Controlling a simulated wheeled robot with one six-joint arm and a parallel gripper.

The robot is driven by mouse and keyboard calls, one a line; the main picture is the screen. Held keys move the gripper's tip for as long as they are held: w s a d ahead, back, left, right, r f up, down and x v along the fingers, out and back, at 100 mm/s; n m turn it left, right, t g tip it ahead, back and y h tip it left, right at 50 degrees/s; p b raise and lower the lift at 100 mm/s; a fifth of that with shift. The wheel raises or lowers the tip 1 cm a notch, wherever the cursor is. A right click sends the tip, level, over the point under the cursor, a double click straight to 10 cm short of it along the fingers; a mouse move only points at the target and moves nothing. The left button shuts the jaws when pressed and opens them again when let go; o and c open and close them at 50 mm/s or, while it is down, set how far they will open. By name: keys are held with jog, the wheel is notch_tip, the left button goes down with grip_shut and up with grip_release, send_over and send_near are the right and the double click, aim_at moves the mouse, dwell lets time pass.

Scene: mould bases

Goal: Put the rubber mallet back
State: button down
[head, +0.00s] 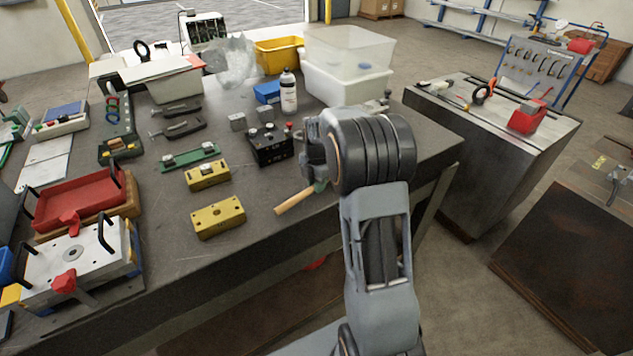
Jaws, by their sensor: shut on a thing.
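The wooden handle of the rubber mallet (295,200) shows over the near right part of the dark workbench (330,225). It slants from lower left up to the right and ends under my gripper. A small green part shows at its upper end. The mallet's head is hidden behind my wrist. My gripper (314,172) is shut on the mallet. Its fingertips are mostly hidden by my own arm. I cannot tell whether the mallet touches the bench top.
A black control box (269,147) stands just left of my gripper. Yellow blocks (218,217) lie further left. A white bottle (288,92), a clear bin (348,50) and a yellow bin (277,54) stand behind. A second bench (540,146) is to the right. The bench's near middle is clear.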

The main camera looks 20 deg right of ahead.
jog(key=c, duration=0.9)
grip_release()
notch_tip(320, 180, up, 14)
jog(key=shift+s+a+f+m+t, duration=0.7)
jog(key=shift+s+a+m, duration=1.1)
jog(key=shift+s+m, duration=1.8)
jog(key=shift+s+a+f+m+t, duration=0.6)
jog(key=shift+s+a+m, duration=1.25)
jog(key=shift+s+m, duration=1.7)
jog(key=shift+s+a+f+m+t, duration=0.7)
jog(key=shift+s+a+m, duration=1.1)
jog(key=shift+s+m, duration=1.8)
